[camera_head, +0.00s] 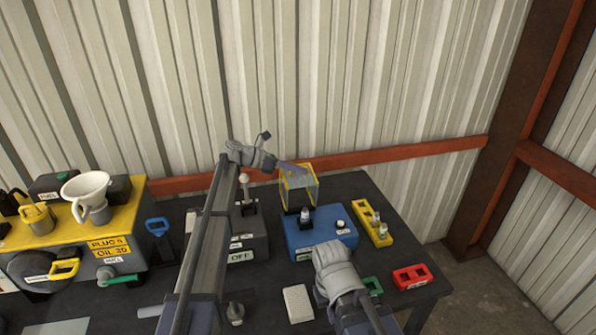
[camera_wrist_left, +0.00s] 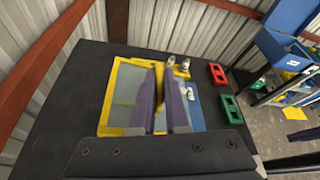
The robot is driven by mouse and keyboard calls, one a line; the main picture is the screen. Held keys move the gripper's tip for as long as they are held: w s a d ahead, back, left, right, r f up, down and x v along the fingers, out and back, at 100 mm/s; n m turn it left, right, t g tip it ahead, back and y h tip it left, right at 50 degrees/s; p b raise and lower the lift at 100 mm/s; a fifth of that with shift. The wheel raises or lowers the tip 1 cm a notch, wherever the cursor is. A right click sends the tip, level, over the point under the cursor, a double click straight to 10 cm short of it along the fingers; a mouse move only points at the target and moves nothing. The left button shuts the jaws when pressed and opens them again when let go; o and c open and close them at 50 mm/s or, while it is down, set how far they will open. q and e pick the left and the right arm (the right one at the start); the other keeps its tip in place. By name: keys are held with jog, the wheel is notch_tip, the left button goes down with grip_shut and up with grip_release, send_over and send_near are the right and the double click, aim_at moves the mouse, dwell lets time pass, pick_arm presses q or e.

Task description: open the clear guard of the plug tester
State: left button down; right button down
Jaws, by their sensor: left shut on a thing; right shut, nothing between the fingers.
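The plug tester is a blue box (camera_head: 320,237) on the dark table, with a plug upright and a white button on top. Its clear guard (camera_head: 299,188) is a yellow-framed box with see-through panes, seen over the tester's back part. My left gripper (camera_head: 298,168) reaches in from the left at the guard's upper edge. In the left wrist view the two purple fingers (camera_wrist_left: 161,100) are shut on a yellow strip of the guard (camera_wrist_left: 106,103). The tester (camera_wrist_left: 197,108) is partly hidden by the fingers there. My right gripper (camera_head: 326,250) is shut and empty in front of the tester.
A yellow holder (camera_head: 375,230) with plugs stands right of the tester. A red block (camera_head: 412,276) and a green block (camera_head: 373,286) lie nearer. A lever box (camera_head: 247,238) stands left, a white pad (camera_head: 298,303) in front. A corrugated wall is close behind.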

dwell(0.3)
pick_arm(q)
jog(key=c, duration=1.2)
grip_release()
